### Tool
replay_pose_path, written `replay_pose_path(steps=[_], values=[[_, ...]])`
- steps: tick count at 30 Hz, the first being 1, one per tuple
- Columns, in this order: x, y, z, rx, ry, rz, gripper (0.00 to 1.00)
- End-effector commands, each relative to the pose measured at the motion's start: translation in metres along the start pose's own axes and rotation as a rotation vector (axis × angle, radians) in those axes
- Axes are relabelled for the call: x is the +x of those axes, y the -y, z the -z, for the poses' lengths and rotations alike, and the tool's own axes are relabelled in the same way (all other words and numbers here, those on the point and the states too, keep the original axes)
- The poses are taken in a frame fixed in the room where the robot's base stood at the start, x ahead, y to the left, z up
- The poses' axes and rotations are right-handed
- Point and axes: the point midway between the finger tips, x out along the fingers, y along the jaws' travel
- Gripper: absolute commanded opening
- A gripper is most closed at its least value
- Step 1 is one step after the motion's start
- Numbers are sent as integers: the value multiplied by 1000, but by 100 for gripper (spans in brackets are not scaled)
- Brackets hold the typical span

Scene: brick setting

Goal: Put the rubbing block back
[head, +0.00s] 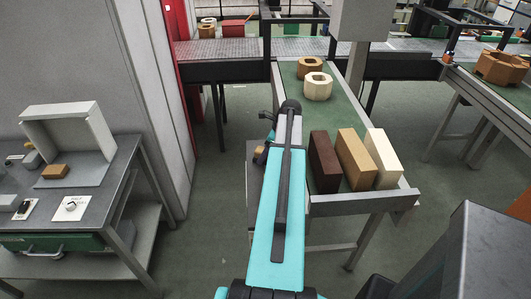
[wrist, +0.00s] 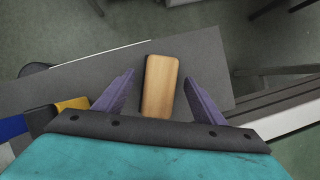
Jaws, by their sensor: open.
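A light wooden block (wrist: 161,87), which looks like the rubbing block, lies flat on a dark grey surface (wrist: 215,68) in the wrist view. My gripper (wrist: 159,75) is open, with one purple finger on each side of the block and a gap on both sides. I cannot tell how high the fingers are above the surface. In the head view my arm hides most of this spot.
Yellow and blue items (wrist: 72,104) lie left of the block. Dark brown (head: 325,160), tan (head: 356,158) and cream (head: 383,158) bricks stand on the green conveyor (head: 340,105) to the right. A workbench (head: 105,180) with a white open box (head: 92,128) stands left.

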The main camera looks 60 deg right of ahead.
Motion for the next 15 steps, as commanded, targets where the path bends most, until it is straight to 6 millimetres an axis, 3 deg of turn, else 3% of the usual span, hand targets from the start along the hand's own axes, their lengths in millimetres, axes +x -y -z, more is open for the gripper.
replay_pose_path(steps=[15], values=[[-50, 0, 1, 1, 0, 2, 64]])
